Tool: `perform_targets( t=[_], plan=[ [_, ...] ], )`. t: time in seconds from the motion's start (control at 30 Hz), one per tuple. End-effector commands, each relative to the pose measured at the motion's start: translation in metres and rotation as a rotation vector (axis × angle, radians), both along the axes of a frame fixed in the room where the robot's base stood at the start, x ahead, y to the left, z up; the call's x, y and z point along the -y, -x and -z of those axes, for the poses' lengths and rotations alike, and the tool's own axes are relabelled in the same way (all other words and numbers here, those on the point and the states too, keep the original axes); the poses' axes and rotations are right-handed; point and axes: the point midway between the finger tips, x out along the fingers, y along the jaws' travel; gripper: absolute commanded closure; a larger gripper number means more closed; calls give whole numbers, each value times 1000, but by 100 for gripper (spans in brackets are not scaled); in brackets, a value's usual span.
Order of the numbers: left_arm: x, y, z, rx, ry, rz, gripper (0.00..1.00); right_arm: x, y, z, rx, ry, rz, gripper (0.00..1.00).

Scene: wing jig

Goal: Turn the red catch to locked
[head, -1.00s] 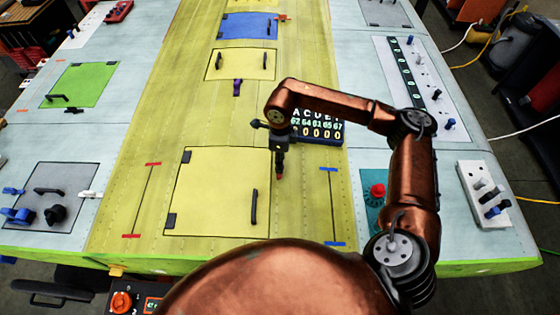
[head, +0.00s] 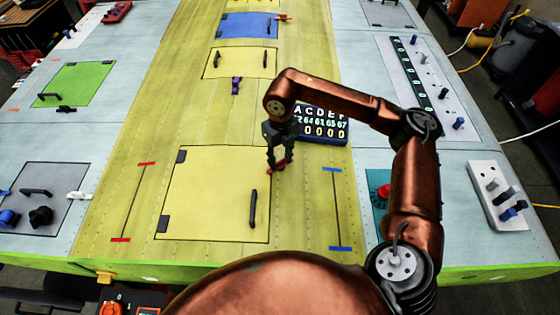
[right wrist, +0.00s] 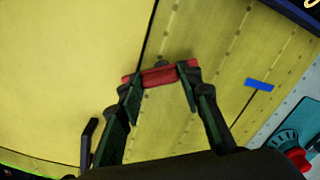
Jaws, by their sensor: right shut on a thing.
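The red catch (right wrist: 160,75) sits at the right edge of the large yellow panel (head: 210,200). In the right wrist view it lies crosswise over the dark seam between panel and skin. My right gripper (head: 278,165) points down at it, one finger at each end part of the bar, and is shut on it. In the head view the catch (head: 284,161) shows only as small red bits around the fingertips. The panel has a dark handle (head: 253,208). My left gripper is out of view.
A blue number display (head: 322,128) stands just beyond my right gripper. A red knob on a teal plate (head: 377,212) lies to the right. A blue-ended line (head: 335,210) marks the skin between them. Smaller yellow and blue panels lie farther back.

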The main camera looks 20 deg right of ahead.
Motion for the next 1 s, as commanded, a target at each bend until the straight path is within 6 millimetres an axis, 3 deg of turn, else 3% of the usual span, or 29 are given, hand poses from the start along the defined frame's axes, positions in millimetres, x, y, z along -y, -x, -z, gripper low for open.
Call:
perform_targets(
  t=[0.5, 1.0],
  plan=[
    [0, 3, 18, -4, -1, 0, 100, 1, 0, 1, -3, 2, 429, 91],
    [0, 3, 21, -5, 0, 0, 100, 0, -1, 1, -4, 1, 586, 91]
  ],
)
